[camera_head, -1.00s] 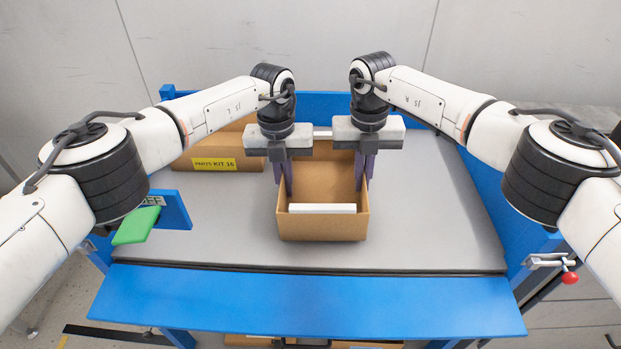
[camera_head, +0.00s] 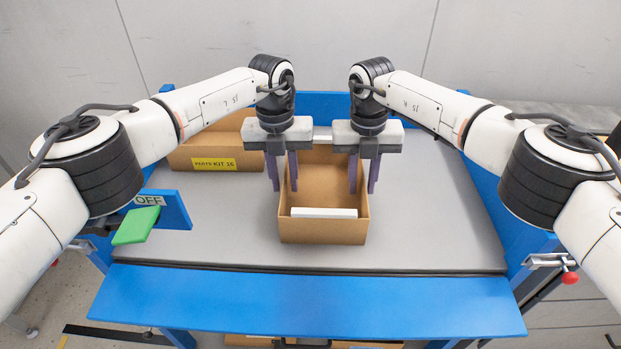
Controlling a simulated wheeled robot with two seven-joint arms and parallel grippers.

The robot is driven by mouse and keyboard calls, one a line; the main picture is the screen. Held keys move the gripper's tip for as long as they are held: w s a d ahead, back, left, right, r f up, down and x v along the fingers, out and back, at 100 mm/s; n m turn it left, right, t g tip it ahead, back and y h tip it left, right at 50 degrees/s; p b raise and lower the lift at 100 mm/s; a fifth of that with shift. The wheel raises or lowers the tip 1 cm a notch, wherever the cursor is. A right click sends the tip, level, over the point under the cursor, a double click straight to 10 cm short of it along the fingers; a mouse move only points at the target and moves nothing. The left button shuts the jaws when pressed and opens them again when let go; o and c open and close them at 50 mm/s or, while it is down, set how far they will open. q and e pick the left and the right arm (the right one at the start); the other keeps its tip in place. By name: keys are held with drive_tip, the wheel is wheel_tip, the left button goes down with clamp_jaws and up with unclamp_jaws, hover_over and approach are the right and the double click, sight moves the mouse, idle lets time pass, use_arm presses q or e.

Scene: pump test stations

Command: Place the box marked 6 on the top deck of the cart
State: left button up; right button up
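An open-topped brown cardboard box (camera_head: 323,231) stands on the grey top deck (camera_head: 430,235) of the blue cart. White strips show at its near and far ends. No number shows on the faces I see. My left gripper (camera_head: 283,185) is open, one finger outside and one inside the box's left wall. My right gripper (camera_head: 363,188) is open, its fingers on either side of the right wall. Both grippers point down, and their fingers stand apart from each other with the wall between.
Another brown box labelled PARTS KIT 16 (camera_head: 214,163) stands at the deck's back left. A green paddle (camera_head: 136,226) and a blue plate reading OFF (camera_head: 174,210) are at the left edge. A red knob (camera_head: 569,278) is at right. Deck right of the box is clear.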

drive_tip(key=shift+r, duration=0.15)
use_arm(q)
wheel_tip(320, 180, up, 10)
drive_tip(key=shift+a+f, duration=0.2)
drive_tip(key=shift+a, duration=0.05)
use_arm(e)
wheel_tip(320, 180, up, 12)
drive_tip(key=shift+a, duration=0.25)
use_arm(q)
drive_tip(key=shift+o, duration=0.8)
idle(0.3)
